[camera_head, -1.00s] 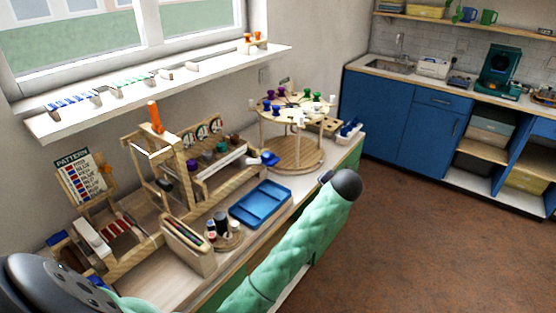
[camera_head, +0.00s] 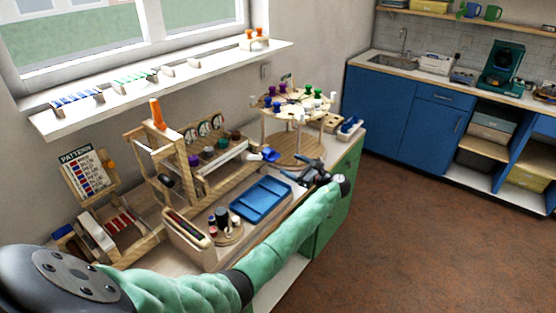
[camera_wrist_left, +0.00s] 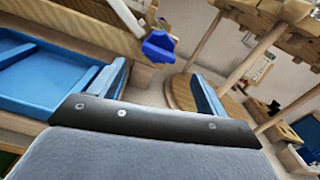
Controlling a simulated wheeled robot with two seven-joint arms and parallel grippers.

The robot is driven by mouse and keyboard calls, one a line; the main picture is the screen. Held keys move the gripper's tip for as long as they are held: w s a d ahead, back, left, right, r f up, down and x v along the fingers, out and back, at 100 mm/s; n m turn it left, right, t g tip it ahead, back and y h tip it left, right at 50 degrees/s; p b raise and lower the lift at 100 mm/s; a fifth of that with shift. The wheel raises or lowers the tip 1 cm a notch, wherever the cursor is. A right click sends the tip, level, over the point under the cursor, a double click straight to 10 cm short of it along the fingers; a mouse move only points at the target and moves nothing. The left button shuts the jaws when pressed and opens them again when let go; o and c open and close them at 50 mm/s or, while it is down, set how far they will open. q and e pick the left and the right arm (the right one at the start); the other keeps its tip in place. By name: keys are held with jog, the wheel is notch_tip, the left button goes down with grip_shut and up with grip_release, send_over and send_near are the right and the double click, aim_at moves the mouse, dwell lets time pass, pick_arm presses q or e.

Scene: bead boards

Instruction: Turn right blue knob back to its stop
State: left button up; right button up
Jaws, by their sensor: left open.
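The blue knob (camera_head: 270,155) sits at the right end of the wooden frame (camera_head: 215,172), on the long counter. My left gripper (camera_head: 312,172) is to the right of the knob, above the counter's front edge. Its two blue-faced fingers are spread wide in the left wrist view (camera_wrist_left: 162,92), with nothing between them and the knob apart from them. My right gripper is not in view.
A blue tray (camera_head: 262,202) lies left of my left gripper. A round wooden carousel with coloured pegs (camera_head: 293,148) stands behind it, its posts close on the right in the wrist view. A small round stand with bottles (camera_head: 229,238) is nearer. Open floor lies right.

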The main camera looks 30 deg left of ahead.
aim_at(277, 158)
pick_arm(q)
jog(key=a+m+p, duration=0.1)
jog(key=a, duration=0.2)
jog(key=a+m+p, duration=0.1)
jog(key=a, duration=0.2)
jog(key=shift+w+a+p, duration=0.2)
jog(key=shift+p, duration=0.1)
jog(key=shift+a+f, duration=0.1)
jog(key=shift+a, duration=0.55)
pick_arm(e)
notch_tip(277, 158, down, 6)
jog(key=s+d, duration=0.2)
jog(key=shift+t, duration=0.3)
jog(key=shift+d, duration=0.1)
pick_arm(q)
jog(key=c, duration=1)
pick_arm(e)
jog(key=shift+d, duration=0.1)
